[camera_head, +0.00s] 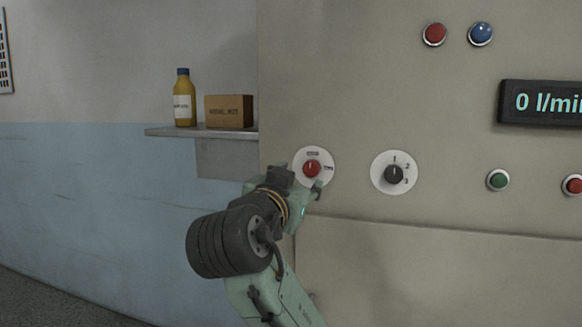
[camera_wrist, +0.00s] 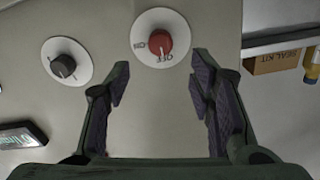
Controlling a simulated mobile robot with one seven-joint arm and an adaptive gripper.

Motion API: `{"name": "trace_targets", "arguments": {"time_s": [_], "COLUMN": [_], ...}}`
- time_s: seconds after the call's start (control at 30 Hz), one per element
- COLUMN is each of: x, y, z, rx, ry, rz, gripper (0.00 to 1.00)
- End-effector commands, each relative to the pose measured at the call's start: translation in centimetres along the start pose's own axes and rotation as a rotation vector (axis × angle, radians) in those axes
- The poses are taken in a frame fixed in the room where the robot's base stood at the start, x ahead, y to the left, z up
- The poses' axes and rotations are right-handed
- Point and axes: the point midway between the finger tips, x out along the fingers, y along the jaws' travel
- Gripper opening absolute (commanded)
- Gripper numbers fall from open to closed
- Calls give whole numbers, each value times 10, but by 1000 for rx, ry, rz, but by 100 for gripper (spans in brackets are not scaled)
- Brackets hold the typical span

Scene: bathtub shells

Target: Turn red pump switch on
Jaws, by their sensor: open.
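The red pump switch is a red rotary knob (camera_head: 312,168) on a round white plate, on the beige panel at the picture's middle. In the wrist view the red knob (camera_wrist: 159,42) sits beyond and between my fingertips, with OFF and ON printed on its plate; that picture looks turned over. My gripper (camera_head: 298,186) is just below and left of the knob in the head view, partly covering the plate's lower edge. In the wrist view my gripper (camera_wrist: 160,85) is open, with nothing between its fingers. I cannot tell whether a fingertip touches the plate.
A black rotary knob (camera_head: 394,174) marked 1, 2, 3 sits to the right. A green button (camera_head: 498,180) and a display (camera_head: 545,103) reading 0 l/min are further right. Red and blue lamps (camera_head: 457,34) are above. A shelf (camera_head: 200,132) with a bottle and box is left.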

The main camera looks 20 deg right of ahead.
Motion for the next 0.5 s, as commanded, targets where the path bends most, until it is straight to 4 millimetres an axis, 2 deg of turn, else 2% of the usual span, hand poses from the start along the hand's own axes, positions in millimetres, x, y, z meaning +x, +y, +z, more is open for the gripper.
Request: {"name": "trace_targets", "arguments": {"time_s": [0.3,0.5], "x": [61,85], "y": [0,-1], "z": [-2,-1], "rx": [-2,-2], "ry": [-3,-1], "rz": [0,-2], "gripper": [49,49]}}
